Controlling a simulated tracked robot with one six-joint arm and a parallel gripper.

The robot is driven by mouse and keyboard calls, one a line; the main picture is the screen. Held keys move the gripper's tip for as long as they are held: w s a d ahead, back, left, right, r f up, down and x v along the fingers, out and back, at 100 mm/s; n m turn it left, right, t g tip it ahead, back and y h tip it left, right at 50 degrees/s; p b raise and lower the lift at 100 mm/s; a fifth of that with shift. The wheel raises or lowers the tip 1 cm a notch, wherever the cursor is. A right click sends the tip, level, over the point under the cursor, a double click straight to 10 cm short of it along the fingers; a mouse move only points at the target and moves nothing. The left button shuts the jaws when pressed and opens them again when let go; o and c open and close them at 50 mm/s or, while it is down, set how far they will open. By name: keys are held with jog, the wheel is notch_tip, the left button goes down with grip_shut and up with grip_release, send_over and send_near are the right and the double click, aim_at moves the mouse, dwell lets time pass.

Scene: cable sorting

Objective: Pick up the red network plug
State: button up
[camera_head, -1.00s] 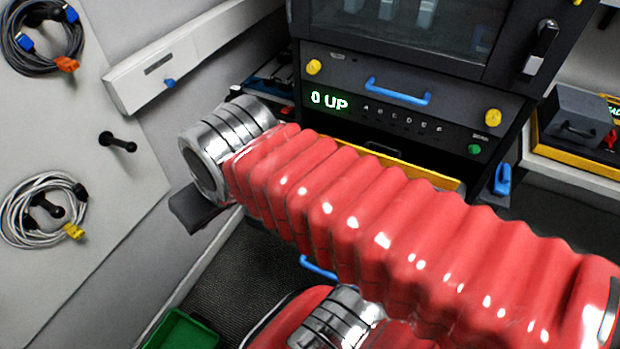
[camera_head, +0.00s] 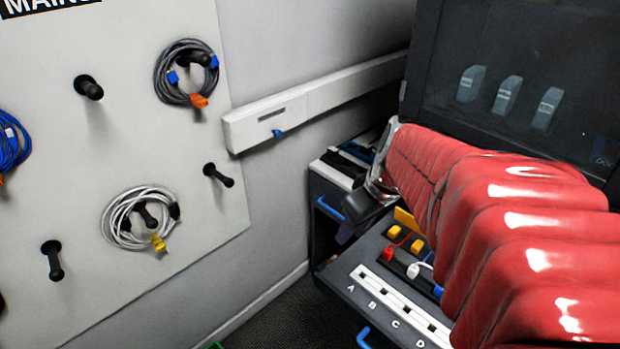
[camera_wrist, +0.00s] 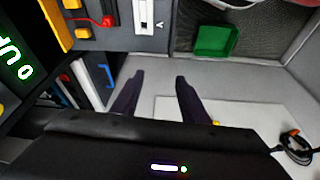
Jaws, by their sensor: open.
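The red network plug (camera_head: 388,254) sits on the dark panel beside the lettered white strip (camera_head: 385,300), with a red cable running from it. In the wrist view the red plug (camera_wrist: 108,21) is at the upper left, with its red cable beside it. My gripper (camera_wrist: 160,76) is open and empty, its two dark fingers apart. The plug lies up and left of the fingertips, not between them. In the head view my red-sleeved arm reaches in from the right, and the gripper is mostly hidden near the panel's left edge.
Yellow (camera_head: 395,232), white (camera_head: 413,271) and blue (camera_head: 438,291) plugs sit near the red one. A blue handle (camera_head: 330,208) is on the unit to the left. A pegboard (camera_head: 130,120) with coiled cables hangs at the left. A green bin (camera_wrist: 215,40) is on the floor.

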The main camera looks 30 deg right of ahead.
jog(key=s+d+f, duration=0.2)
jog(key=d, duration=0.6)
jog(key=s+d+f+n, duration=0.1)
jog(key=s+d+f, duration=0.1)
jog(key=d, duration=0.6)
jog(key=shift+d+f+y, duration=0.4)
jog(key=shift+f, duration=0.45)
send_over(390, 251)
jog(key=s, duration=0.3)
jog(key=shift+w+d+f, duration=0.1)
jog(key=shift+d+f, duration=0.05)
jog(key=shift+f, duration=1.15)
jog(key=shift+w+d+f, duration=0.1)
jog(key=shift+d+f, duration=0.05)
jog(key=shift+f, duration=1.2)
jog(key=shift+d+f, duration=0.15)
jog(key=shift+f, duration=1.15)
jog(key=shift+w+x, duration=0.15)
jog(key=shift+x, duration=1.15)
jog(key=shift+w+x, duration=0.1)
jog(key=shift+x, duration=1.2)
jog(key=shift+r, duration=0.1)
jog(key=shift+c, duration=0.3)
grip_shut()
